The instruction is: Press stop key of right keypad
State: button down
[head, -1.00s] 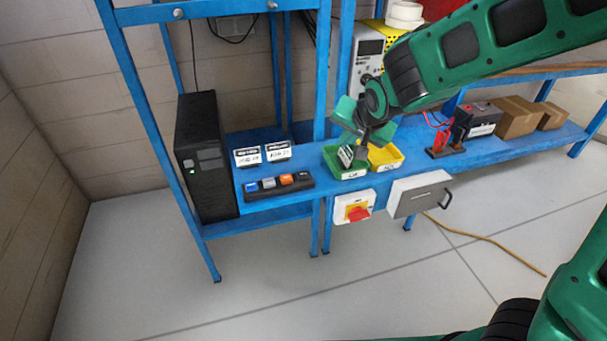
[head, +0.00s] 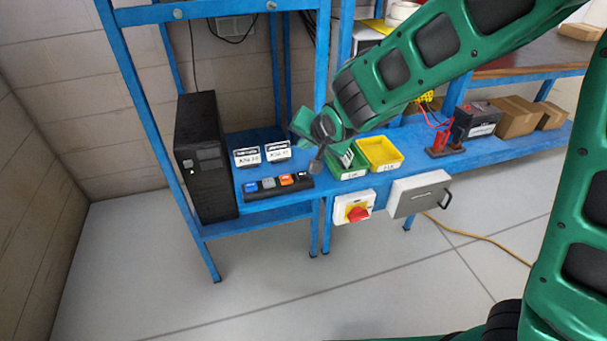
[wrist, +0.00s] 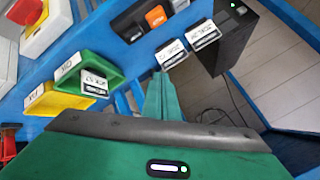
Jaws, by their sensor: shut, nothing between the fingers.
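A dark key strip (head: 278,187) lies at the front edge of the blue bench, with a blue key (head: 250,187), a grey key (head: 268,183), an orange key (head: 285,179) and a dark key (head: 302,175). Whether it is one keypad or two side by side I cannot tell. The orange key also shows in the wrist view (wrist: 155,16); key markings are too small to read. My gripper (head: 316,167) is shut and empty, appearing just right of the strip's right end in the head view; its fingertips (wrist: 160,76) point toward the bench in the wrist view.
Two white label cards (head: 247,157) (head: 278,151) stand behind the strip. A green bin (head: 350,172) and yellow bin (head: 380,154) sit to the right. A black tower unit (head: 200,150) stands left. A red rotary switch (head: 358,213) hangs below the bench's front edge.

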aim_at(304, 177)
jog(key=shift+f, duration=3.6)
jog(key=shift+f, duration=0.1)
jog(key=shift+s+f, duration=0.1)
jog(key=shift+f, duration=0.15)
jog(key=shift+f, duration=0.5)
jog(key=shift+r, duration=0.95)
jog(key=shift+r, duration=2.5)
jog(key=shift+d, duration=0.1)
